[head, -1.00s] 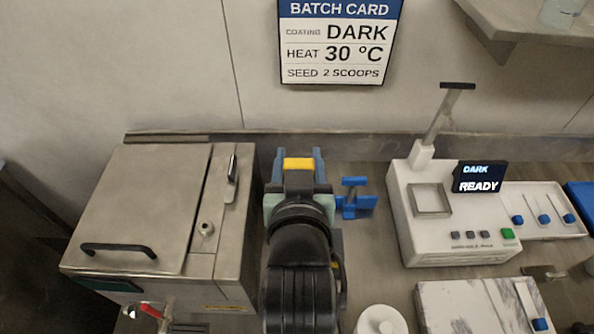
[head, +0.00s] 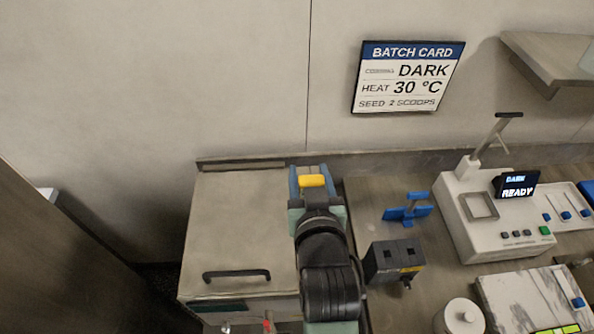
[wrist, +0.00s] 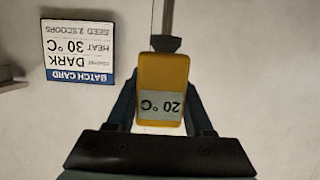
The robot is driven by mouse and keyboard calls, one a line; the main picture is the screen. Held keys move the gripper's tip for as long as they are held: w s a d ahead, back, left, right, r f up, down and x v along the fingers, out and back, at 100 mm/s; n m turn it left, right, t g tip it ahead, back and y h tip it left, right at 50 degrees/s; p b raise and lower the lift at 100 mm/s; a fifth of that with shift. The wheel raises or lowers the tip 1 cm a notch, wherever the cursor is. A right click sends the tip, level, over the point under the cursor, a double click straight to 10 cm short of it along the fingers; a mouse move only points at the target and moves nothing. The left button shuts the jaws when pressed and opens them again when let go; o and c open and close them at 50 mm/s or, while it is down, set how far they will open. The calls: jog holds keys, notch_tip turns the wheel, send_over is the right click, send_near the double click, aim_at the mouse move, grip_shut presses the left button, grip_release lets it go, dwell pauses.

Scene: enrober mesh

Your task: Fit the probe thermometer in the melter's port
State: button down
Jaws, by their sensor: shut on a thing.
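The probe thermometer (head: 312,181) has a yellow body and is held in my gripper (head: 309,176). In the wrist view its yellow body (wrist: 164,75) shows a 20 °C label between the fingers of my gripper (wrist: 162,98). A dark collar and thin stem extend from the body's far end. The melter (head: 236,225) is a steel box with a black-handled lid at the left of the head view. My gripper is over its right-hand side. The arm hides that side and the port. I cannot tell whether the stem touches the melter.
A blue stand (head: 408,209) and a dark box (head: 393,262) are right of my arm. A white machine (head: 500,235) reading DARK READY stands further right. A white lidded pot (head: 460,316) and marble slab (head: 525,298) are in front. The batch card (head: 408,78) hangs on the wall.

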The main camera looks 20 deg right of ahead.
jog(key=shift+s+d, duration=0.1)
jog(key=shift+d, duration=0.15)
